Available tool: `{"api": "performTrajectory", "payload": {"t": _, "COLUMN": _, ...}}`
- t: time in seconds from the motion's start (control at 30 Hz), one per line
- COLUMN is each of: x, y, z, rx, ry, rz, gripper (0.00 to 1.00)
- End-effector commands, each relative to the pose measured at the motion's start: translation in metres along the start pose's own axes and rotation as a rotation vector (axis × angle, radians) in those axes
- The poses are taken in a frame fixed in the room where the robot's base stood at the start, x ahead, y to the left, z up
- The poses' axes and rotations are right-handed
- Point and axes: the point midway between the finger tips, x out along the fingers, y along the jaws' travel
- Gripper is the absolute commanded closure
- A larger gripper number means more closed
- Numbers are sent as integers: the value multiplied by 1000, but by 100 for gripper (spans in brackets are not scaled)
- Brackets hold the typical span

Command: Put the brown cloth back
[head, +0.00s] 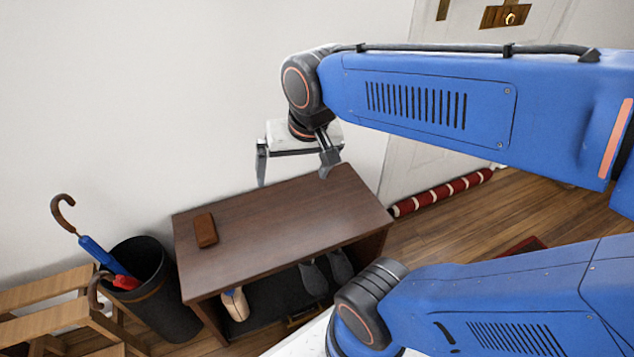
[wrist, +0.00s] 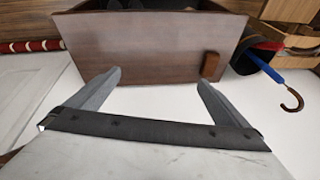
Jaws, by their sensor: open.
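A small reddish-brown block-like item (head: 206,230) lies on the left part of the dark wooden bench top (head: 275,225); it also shows in the wrist view (wrist: 210,66), near the bench's edge. It may be the brown cloth, but I cannot tell cloth from a solid piece. No other brown cloth is clear to me. My gripper (head: 293,180) is open and empty, fingers pointing down, by the wall and the back of the bench. In the wrist view my gripper (wrist: 160,76) has its fingers spread, with the brown item beyond the right finger, apart from it.
A dark bin (head: 165,300) with umbrellas (head: 100,255) stands left of the bench, beside a slatted wooden rack (head: 50,290). Shoes (head: 313,278) sit under the bench. A red striped roll (head: 440,193) lies along the door. Most of the bench top is clear.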

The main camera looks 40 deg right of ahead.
Motion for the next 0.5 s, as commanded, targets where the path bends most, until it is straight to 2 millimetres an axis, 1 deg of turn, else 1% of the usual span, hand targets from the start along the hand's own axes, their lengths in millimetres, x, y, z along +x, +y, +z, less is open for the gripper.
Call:
{"api": "performTrajectory", "payload": {"t": 0.03, "x": -4, "y": 9, "z": 9, "rx": -54, "ry": 19, "rz": -1, "gripper": 0}}
{"api": "performTrajectory", "payload": {"t": 0.2, "x": -12, "y": 28, "z": 31, "rx": -229, "ry": 61, "rz": 5, "gripper": 0}}
{"api": "performTrajectory", "payload": {"t": 0.33, "x": -14, "y": 35, "z": 40, "rx": -305, "ry": 76, "rz": 11, "gripper": 0}}
{"api": "performTrajectory", "payload": {"t": 0.5, "x": -14, "y": 38, "z": 43, "rx": -335, "ry": 81, "rz": 14, "gripper": 0}}
